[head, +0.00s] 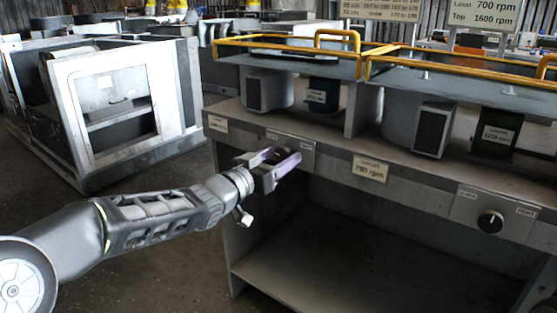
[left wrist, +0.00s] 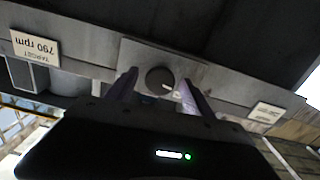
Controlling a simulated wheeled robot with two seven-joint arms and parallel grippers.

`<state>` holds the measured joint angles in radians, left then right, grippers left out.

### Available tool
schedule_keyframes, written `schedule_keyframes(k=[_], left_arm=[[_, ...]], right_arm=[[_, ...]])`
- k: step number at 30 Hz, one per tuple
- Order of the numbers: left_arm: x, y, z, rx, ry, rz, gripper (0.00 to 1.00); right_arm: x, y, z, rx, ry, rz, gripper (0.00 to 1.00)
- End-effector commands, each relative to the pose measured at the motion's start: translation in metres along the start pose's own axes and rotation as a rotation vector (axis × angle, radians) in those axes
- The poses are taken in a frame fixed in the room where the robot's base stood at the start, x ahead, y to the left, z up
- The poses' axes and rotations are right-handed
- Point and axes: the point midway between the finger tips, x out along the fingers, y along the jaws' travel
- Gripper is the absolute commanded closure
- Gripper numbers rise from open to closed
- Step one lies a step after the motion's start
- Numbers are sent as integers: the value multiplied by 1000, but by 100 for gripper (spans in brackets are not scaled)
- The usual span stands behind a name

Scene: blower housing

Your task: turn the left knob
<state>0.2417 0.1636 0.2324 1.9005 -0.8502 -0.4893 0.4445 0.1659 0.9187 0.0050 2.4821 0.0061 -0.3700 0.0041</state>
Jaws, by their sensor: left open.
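The left knob (left wrist: 160,79) is a dark round dial with a light pointer mark, on a metal plate of the housing front. In the left wrist view it shows between my left gripper's two fingertips, with visible gaps on both sides. My left gripper (head: 279,161) is open at the plate (head: 304,153) in the head view, where its fingers hide the left knob. How far the fingertips are from the panel I cannot tell. The right knob (head: 490,221), black with a white mark, sits farther right on the same front. My right gripper is not in view.
A "790 rpm" target label (head: 370,170) sits between the knobs; it also shows upside down in the left wrist view (left wrist: 36,48). Yellow rails (head: 290,41) run above the housing's upper ledge. Below the panel is an open shelf (head: 330,275). A white cabinet (head: 180,95) stands left.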

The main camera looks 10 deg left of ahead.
Motion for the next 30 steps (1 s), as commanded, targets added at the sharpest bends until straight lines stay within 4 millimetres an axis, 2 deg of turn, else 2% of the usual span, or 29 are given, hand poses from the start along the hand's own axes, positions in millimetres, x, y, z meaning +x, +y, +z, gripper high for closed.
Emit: schedule_keyframes(k=[6, 27, 30], left_arm=[[0, 0, -1, 0, 1, 0, 40], [0, 0, 0, 0, 1, 0, 98], [0, 0, -1, -1, 1, 0, 100]], right_arm=[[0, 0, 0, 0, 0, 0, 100], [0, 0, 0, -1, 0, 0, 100], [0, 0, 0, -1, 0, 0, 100]])
